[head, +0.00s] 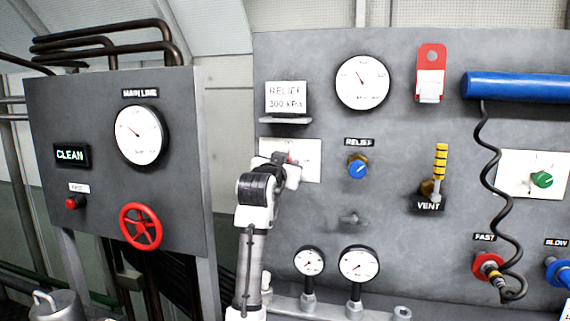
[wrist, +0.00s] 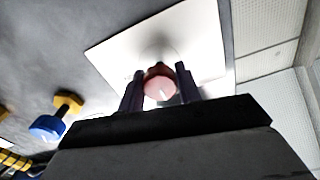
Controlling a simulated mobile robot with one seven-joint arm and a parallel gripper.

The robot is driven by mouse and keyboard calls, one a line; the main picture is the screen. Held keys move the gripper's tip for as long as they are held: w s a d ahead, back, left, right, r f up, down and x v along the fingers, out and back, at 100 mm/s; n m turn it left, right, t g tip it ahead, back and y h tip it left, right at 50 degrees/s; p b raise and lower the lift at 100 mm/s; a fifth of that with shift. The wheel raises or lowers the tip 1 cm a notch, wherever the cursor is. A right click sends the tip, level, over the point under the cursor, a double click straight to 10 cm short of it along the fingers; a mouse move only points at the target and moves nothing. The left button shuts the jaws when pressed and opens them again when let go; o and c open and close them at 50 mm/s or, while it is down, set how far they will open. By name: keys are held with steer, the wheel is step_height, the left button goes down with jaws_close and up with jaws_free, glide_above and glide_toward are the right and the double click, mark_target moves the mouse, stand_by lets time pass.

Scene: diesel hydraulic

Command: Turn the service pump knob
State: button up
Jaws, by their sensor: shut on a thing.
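A red knob (wrist: 159,86) stands out from a white plate (wrist: 203,45) on the grey panel. My gripper (wrist: 160,80) has one dark finger on each side of the knob and is shut on it. In the head view my gripper (head: 287,166) is at the white plate (head: 310,168) below the RELIEF 300 kPa card, and it hides most of the knob. No service pump label is readable on this plate. The knob's pointer is hard to read; a small pale mark shows on its face.
Right of my gripper is the blue RELIEF knob (head: 357,169), also in the wrist view (wrist: 47,127). Two small gauges (head: 358,264) stand below. A yellow VENT lever (head: 440,162), a green knob (head: 542,180) and a coiled black hose (head: 489,165) are further right.

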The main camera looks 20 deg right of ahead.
stand_by(0.3)
steer(key=o, duration=1)
steer(key=shift+s+a, duration=0.1)
steer(key=b+v, duration=0.4)
steer(key=v, duration=0.9)
steer(key=shift+s+a, duration=0.2)
